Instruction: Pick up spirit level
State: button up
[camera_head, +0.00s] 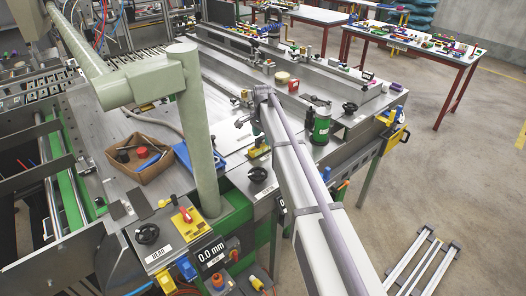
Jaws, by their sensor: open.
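I cannot pick out the spirit level with certainty. A small yellow-green object (258,152) lies on the metal machine table (225,140), just left of my arm, but it is too small to identify. My arm reaches up from the bottom right to the middle of the view. My gripper (243,121) is at its far end, above the table, small and dark. It is open, and nothing shows between its fingers. The arm hides part of the table behind it.
A green canister (321,127) stands right of my arm. A red-legged table (414,48) with many small items is at the back right.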

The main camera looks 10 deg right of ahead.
aim_at(263, 136)
notch_tip(263, 136, down, 4)
jog(key=shift+w+r+b, duration=0.1)
jog(key=shift+b, duration=1)
jog(key=shift+r, duration=0.2)
jog(key=c, duration=1.1)
